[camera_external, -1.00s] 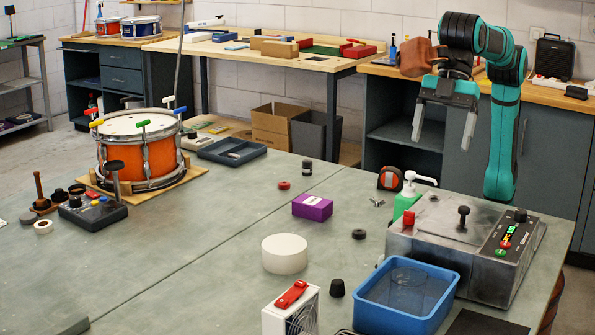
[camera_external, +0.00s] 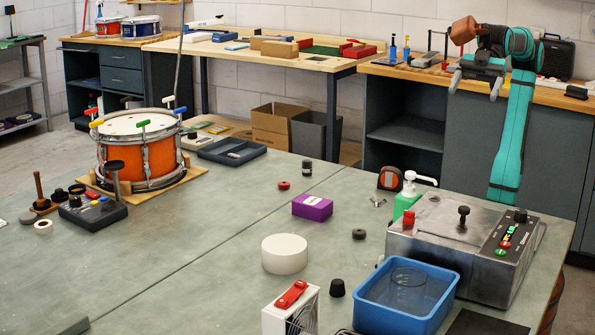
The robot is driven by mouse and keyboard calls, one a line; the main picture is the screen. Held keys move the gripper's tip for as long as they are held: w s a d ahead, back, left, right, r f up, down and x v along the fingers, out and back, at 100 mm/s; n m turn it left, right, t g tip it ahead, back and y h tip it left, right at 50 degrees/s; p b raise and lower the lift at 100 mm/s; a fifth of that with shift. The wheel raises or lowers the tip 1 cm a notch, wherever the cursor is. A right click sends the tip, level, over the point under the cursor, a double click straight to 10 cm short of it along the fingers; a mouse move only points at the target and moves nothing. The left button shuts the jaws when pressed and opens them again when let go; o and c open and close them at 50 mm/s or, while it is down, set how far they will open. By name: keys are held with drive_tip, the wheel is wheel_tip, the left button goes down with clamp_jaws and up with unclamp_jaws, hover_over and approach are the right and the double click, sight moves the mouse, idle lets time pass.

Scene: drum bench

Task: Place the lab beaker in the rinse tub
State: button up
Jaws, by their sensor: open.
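The clear lab beaker (camera_external: 408,286) is inside the blue rinse tub (camera_external: 384,321) at the front right of the bench. The beaker's round rim shows near the tub's back wall; whether it touches the tub floor is hard to tell. My gripper (camera_external: 475,88) is open and empty. It is high up at the back right, well away from the tub and beyond the grey machine.
A grey machine (camera_external: 445,232) with buttons and a green soap pump bottle (camera_external: 406,200) stand behind the tub. A white roll (camera_external: 285,254), a black stopper (camera_external: 337,288) and a purple box (camera_external: 312,207) lie to its left.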

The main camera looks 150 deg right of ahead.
drive_tip(key=s+f+t, duration=0.2)
drive_tip(key=s+f, duration=0.2)
drive_tip(key=s, duration=0.5)
drive_tip(key=s+f+t, duration=0.3)
drive_tip(key=s+f, duration=0.1)
drive_tip(key=s, duration=0.6)
drive_tip(key=shift+d+f, duration=0.3)
drive_tip(key=shift+f, duration=0.1)
